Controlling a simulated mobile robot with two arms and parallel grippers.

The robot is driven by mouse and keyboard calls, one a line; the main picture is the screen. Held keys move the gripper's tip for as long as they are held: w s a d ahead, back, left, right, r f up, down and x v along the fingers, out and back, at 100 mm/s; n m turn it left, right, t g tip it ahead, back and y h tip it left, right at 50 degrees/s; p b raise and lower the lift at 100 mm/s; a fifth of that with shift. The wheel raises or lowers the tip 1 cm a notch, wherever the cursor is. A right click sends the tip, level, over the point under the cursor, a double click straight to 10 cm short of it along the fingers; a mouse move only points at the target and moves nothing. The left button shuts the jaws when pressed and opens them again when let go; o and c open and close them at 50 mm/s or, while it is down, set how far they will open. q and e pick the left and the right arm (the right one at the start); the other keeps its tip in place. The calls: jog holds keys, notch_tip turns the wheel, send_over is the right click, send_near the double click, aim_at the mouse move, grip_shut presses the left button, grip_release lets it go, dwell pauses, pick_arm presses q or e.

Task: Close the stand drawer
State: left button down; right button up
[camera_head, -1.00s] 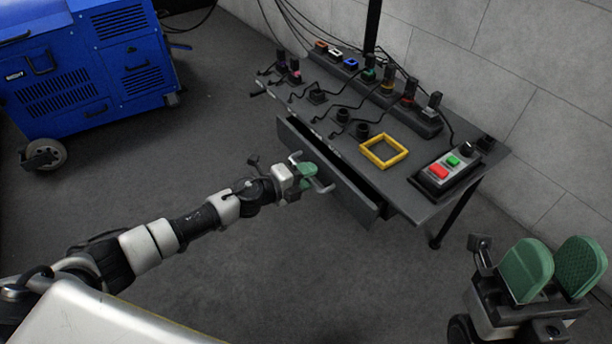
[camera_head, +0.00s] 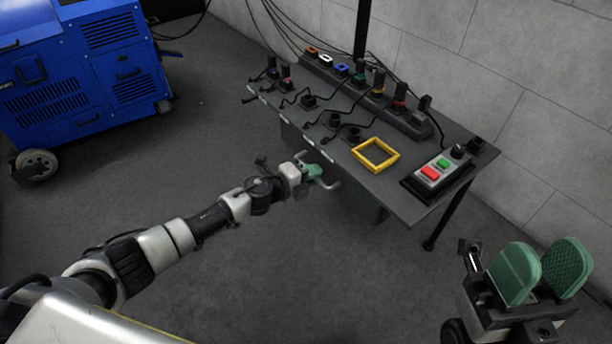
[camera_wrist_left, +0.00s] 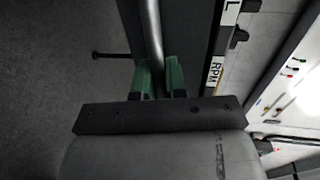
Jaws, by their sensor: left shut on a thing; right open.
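The stand drawer (camera_head: 293,138) is under the top of the dark stand (camera_head: 395,190). Its front sits close beneath the table edge, and no open interior shows. A small gap cannot be ruled out. My left gripper (camera_head: 313,171) is shut on the drawer's silver bar handle (camera_head: 334,184). In the left wrist view, the green fingertips (camera_wrist_left: 160,79) close around the handle bar (camera_wrist_left: 152,35) beside the dark drawer front (camera_wrist_left: 187,35). My right gripper (camera_head: 541,270) is open and empty at the lower right, apart from the stand.
On the stand lie a yellow square frame (camera_head: 376,154), a control box (camera_head: 438,174) with red and green buttons, and several cabled plugs. A blue wheeled machine (camera_head: 75,80) stands at the left. A block wall is behind; the floor in front is clear.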

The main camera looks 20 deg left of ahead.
pick_arm(q)
jog(key=shift+w+r, duration=0.1)
jog(key=c, duration=1.2)
grip_release()
jog(key=shift+w+d, duration=0.1)
jog(key=shift+s, duration=0.2)
jog(key=p+v, duration=0.3)
jog(key=v, duration=0.7)
jog(key=shift+s+a, duration=0.15)
jog(key=shift+a, duration=0.1)
jog(key=shift+d, duration=0.1)
